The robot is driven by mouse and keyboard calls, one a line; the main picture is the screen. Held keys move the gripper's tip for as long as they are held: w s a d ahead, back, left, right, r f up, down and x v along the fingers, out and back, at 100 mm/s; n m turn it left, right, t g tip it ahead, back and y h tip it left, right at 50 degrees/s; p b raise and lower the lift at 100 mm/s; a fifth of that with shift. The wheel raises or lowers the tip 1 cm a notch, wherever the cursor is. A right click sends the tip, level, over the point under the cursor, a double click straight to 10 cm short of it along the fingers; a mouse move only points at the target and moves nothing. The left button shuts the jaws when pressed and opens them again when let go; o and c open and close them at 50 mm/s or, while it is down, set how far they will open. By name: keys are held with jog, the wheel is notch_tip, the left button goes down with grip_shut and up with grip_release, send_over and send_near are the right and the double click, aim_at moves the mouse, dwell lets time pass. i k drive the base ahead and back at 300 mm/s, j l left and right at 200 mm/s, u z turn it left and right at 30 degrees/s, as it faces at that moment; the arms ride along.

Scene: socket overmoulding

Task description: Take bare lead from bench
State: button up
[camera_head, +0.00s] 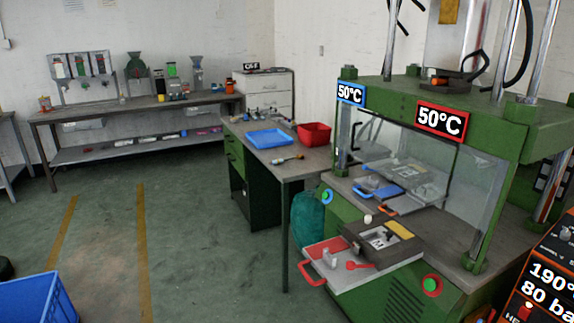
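The bench (318,162) stands in the middle of the view, with a grey top and a green cabinet under it. A blue tray (268,139) and a red bin (314,134) stand on it. Several small items (262,116) lie behind the tray, too small to tell apart. A small tool-like item with a yellowish end (288,159) lies in front of the tray. I cannot make out which item, if any, is a bare lead. My gripper is not in view.
A green press (493,141) with 50°C signs fills the right, with an open mould (384,237) and red-handled plate (349,265) jutting out in front. A teal bag (307,219) stands beside it. A blue crate (34,302) is at lower left. The floor between is clear.

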aim_at(277, 161)
jog(key=i+j, duration=0.7)
jog(key=i, duration=0.15)
jog(key=i+j, duration=1)
jog(key=i, duration=0.2)
jog(key=i+j+u, duration=0.15)
jog(key=i+j, duration=0.15)
jog(key=i, duration=0.15)
jog(key=i+j, duration=0.2)
jog(key=i, duration=0.3)
jog(key=i+j+u, duration=0.1)
jog(key=i+j, duration=0.15)
jog(key=i, duration=0.2)
jog(key=i+j, duration=0.15)
jog(key=i, duration=0.35)
jog(key=i+j+u, duration=0.15)
jog(key=i, duration=0.3)
